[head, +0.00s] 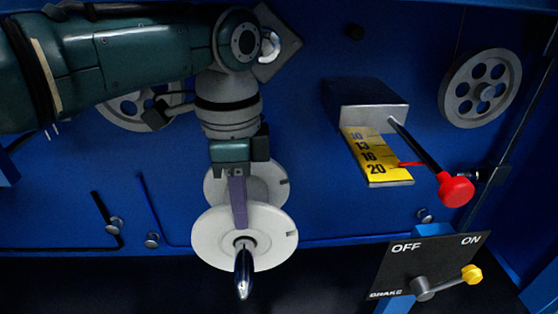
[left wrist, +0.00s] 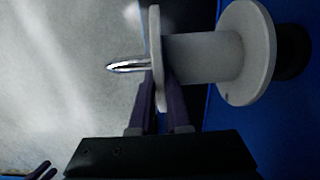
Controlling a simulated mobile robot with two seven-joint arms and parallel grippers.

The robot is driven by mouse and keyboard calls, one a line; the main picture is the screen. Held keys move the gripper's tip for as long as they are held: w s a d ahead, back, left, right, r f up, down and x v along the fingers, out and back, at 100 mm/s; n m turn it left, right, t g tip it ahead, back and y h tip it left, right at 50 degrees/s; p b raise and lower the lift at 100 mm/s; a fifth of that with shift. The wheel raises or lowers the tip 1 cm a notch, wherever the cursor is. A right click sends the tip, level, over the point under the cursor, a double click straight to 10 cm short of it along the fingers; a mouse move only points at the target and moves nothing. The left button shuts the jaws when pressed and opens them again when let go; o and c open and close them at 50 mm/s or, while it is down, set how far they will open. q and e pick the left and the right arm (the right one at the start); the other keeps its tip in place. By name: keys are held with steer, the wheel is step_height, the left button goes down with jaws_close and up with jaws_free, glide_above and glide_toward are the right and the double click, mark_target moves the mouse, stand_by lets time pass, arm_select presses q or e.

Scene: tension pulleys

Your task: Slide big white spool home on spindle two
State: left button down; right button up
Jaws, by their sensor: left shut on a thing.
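The big white spool (head: 212,238) sits around a dark, shiny spindle (head: 243,275), whose pointed tip sticks out past the near flange. My left gripper (head: 239,215) is shut on the spool. In the left wrist view, the fingers of my left gripper (left wrist: 160,85) straddle the rim of the tip-side flange (left wrist: 155,45). The spool's far flange (left wrist: 248,55) is close to a black collar (left wrist: 293,50); I cannot tell if they touch. No number on the spindle shows. Two small purplish prongs at the wrist view's lower left may be my right gripper (left wrist: 43,172).
On the blue panel are a yellow scale (head: 376,158), a red-knobbed lever (head: 455,190) and a grey pulley wheel (head: 481,88) at right. Another wheel (head: 125,108) is partly behind my left arm. A black brake plate (head: 408,262) with a yellow-knobbed handle (head: 471,274) stands lower right.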

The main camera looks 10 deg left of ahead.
arm_select(q)
steer(key=shift+w, duration=0.15)
stand_by(0.4)
steer(key=c, duration=1.3)
jaws_free()
steer(key=shift+o, duration=1.3)
steer(key=shift+w+a+r, duration=0.1)
steer(key=shift+w, duration=0.05)
steer(key=shift+o, duration=1.2)
steer(key=shift+o, duration=0.2)
steer(key=shift+o, duration=1)
steer(key=shift+r, duration=0.1)
